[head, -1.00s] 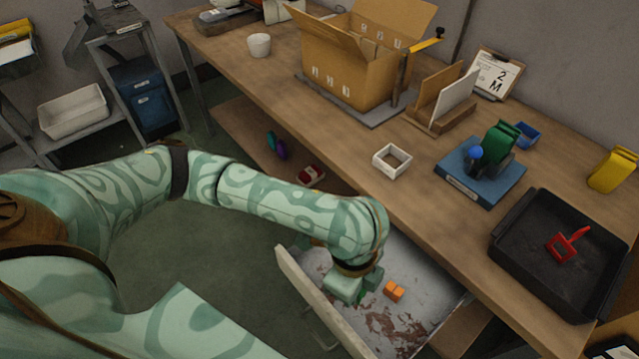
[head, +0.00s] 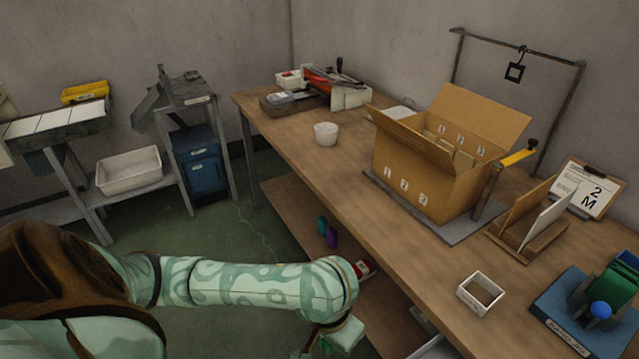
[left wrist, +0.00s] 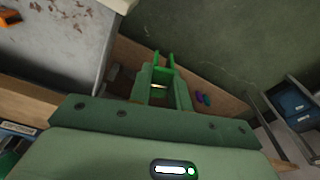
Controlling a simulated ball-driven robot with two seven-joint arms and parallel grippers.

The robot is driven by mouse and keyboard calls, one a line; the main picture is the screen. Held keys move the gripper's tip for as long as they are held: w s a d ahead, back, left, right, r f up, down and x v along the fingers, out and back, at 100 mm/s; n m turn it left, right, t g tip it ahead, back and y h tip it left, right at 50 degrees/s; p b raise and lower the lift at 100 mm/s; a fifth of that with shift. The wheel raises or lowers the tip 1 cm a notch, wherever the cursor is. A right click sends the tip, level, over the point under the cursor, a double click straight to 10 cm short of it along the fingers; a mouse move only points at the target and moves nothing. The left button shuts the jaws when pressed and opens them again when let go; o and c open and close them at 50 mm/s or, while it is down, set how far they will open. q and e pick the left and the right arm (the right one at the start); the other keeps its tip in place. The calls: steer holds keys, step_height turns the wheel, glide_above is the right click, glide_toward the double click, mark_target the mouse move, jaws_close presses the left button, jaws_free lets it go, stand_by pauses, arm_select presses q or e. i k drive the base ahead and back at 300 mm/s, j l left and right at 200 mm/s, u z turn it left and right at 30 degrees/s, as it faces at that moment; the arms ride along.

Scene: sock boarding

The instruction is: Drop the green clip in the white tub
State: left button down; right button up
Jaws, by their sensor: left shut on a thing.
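The green clip (left wrist: 164,70) is bright green with two prongs, seen in the left wrist view between the fingers of my left gripper (left wrist: 160,92). My left gripper is shut on it. In the head view this gripper (head: 330,344) is low at the bottom edge, in front of the bench, and a bit of bright green shows below it. A round white tub (head: 326,134) stands upright on the far part of the bench, well beyond and above the gripper. My right gripper is out of view.
A white rectangular bin (head: 128,172) sits on a low shelf at left. The drawer (left wrist: 65,45) holds an orange block (left wrist: 10,18). Bench surface around the tub is fairly clear.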

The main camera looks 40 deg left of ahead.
mark_target(327, 142)
steer(key=i+j, duration=0.15)
steer(key=j, duration=0.35)
steer(key=i+j+z, duration=0.1)
steer(key=j, duration=0.35)
steer(key=i+j, duration=0.15)
steer(key=j, duration=0.35)
steer(key=i+j+z, duration=0.1)
steer(key=j, duration=0.35)
steer(key=i+j, duration=0.1)
steer(key=j, duration=0.4)
steer(key=i+j+z, duration=0.1)
steer(key=j, duration=0.4)
